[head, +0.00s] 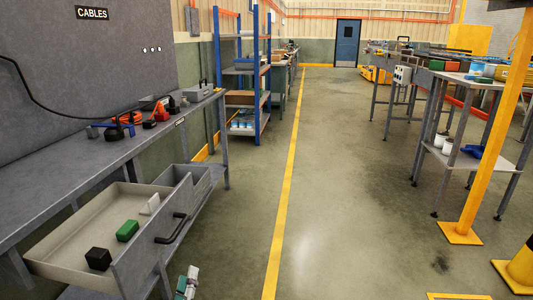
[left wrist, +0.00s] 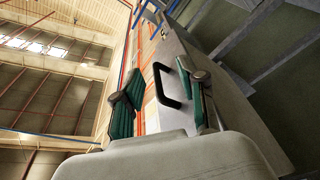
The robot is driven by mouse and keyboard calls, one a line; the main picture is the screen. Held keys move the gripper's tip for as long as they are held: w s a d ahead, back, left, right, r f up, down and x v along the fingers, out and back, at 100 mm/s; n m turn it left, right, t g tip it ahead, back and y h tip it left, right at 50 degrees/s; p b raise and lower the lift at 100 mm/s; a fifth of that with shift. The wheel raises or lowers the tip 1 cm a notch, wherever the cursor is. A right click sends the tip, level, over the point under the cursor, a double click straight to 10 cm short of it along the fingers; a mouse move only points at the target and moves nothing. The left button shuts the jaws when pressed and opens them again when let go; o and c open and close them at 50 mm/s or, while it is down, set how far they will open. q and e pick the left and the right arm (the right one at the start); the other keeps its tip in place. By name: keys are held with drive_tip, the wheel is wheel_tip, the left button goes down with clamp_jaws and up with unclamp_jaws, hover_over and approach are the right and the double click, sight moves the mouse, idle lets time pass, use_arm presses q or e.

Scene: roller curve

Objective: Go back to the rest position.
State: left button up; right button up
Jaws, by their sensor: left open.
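My left gripper (head: 187,283) shows at the bottom edge of the head view, in front of the open drawer (head: 128,256) and below its black handle (head: 172,229). In the left wrist view my left gripper (left wrist: 160,100) has its two green-padded fingers spread apart with nothing held. The drawer handle (left wrist: 168,86) appears between the fingers in that view, beyond them, and the gripper looks apart from it. My right gripper is in neither view.
The drawer holds a black block (head: 98,258), a green block (head: 128,230) and a white block (head: 150,204). The grey workbench (head: 60,180) runs along the left. A yellow post (head: 490,130) and a metal stand (head: 490,162) are at right. The middle floor is clear.

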use_arm(q)
drive_tip(key=s+d+f+m+g+h, duration=0.2)
drive_tip(key=s+f+m+g, duration=0.3)
drive_tip(key=f, duration=0.6)
drive_tip(key=s+d+f+m+g+h, duration=0.1)
drive_tip(key=s+d+f+m+g, duration=0.15)
drive_tip(key=s+f, duration=0.6)
drive_tip(key=s+d+f+m+g+h, duration=0.25)
drive_tip(key=s+f+g, duration=0.2)
drive_tip(key=f, duration=0.75)
drive_tip(key=s+a+f+m+g+y, duration=0.1)
drive_tip(key=s+a+f+m+g, duration=0.1)
drive_tip(key=s+f, duration=0.45)
drive_tip(key=s+a+f+m+g+y, duration=0.2)
drive_tip(key=s+f+g, duration=0.1)
drive_tip(key=s, duration=0.6)
drive_tip(key=s+a+r+p, duration=0.1)
drive_tip(key=s+p, duration=0.6)
drive_tip(key=s+a+r+g+p, duration=0.1)
drive_tip(key=s+a+r+p, duration=0.1)
drive_tip(key=s+p, duration=0.5)
drive_tip(key=shift+s+p, duration=0.3)
drive_tip(key=shift+s, duration=0.35)
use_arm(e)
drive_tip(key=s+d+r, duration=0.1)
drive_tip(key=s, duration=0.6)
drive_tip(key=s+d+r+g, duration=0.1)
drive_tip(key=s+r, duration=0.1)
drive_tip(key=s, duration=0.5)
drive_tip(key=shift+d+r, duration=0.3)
